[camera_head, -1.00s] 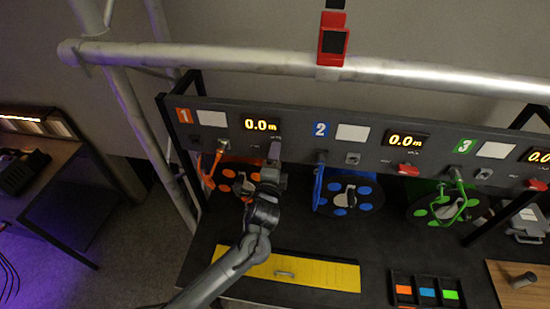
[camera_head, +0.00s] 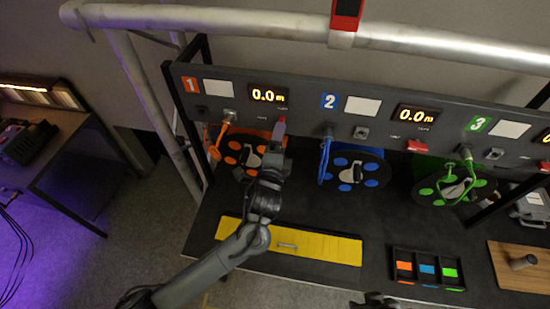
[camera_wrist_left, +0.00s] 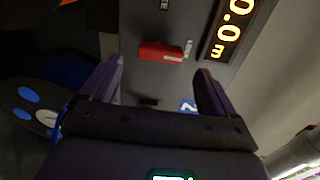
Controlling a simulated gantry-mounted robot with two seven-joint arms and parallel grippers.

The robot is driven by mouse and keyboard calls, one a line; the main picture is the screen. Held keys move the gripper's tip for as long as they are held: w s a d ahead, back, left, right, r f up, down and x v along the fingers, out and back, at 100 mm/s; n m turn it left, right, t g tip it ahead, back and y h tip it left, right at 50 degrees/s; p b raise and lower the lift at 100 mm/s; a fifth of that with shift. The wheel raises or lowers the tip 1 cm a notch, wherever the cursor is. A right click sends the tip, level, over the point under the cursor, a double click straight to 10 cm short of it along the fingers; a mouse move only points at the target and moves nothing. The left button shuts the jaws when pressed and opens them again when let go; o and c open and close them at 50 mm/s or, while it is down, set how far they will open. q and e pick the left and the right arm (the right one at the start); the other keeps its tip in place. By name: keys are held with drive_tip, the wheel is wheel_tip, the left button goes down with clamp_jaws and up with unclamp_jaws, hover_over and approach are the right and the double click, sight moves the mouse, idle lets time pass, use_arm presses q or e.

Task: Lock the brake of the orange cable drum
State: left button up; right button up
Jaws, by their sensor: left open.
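The orange cable drum (camera_head: 245,150) hangs at the left under panel section 1, partly hidden by my left arm. My left gripper (camera_head: 280,127) is in front of the panel, right of that drum and below the first 0.0 m display (camera_head: 268,94). In the left wrist view its two fingers (camera_wrist_left: 157,85) are apart and empty. A red brake lever (camera_wrist_left: 160,52) on the panel shows beyond and between them; whether they touch it I cannot tell. In the head view the gripper hides this lever. A dark piece of my right gripper (camera_head: 375,300) shows at the bottom edge.
A yellow drawer front (camera_head: 310,248), a tray of coloured pieces (camera_head: 402,282) and a wooden board (camera_head: 520,262) are below. A truss tube (camera_head: 230,17) runs above.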

use_arm(q)
drive_tip(key=s+a+b, duration=0.1)
drive_tip(key=s, duration=0.5)
idle(0.4)
drive_tip(key=s+a+f+n+g+y+p, duration=0.1)
drive_tip(key=s+a+f+n+g+p, duration=0.2)
drive_tip(key=s+f, duration=0.5)
drive_tip(key=s+a+f+n+g+y+p, duration=0.1)
drive_tip(key=s+a+f+n+g, duration=0.2)
drive_tip(key=s+a+f, duration=0.4)
drive_tip(key=s+a+r+n+g+p, duration=0.1)
drive_tip(key=s+a+n+g, duration=0.3)
drive_tip(key=s, duration=0.5)
drive_tip(key=s+a+r+n+g+y, duration=0.1)
drive_tip(key=s+a+r+n+g, duration=0.1)
drive_tip(key=s+a+n+g, duration=0.2)
drive_tip(key=s+a+n, duration=0.3)
drive_tip(key=s+n, duration=0.1)
drive_tip(key=shift+s+r+p, duration=0.15)
drive_tip(key=shift+s+p, duration=0.2)
drive_tip(key=shift+s, duration=0.05)
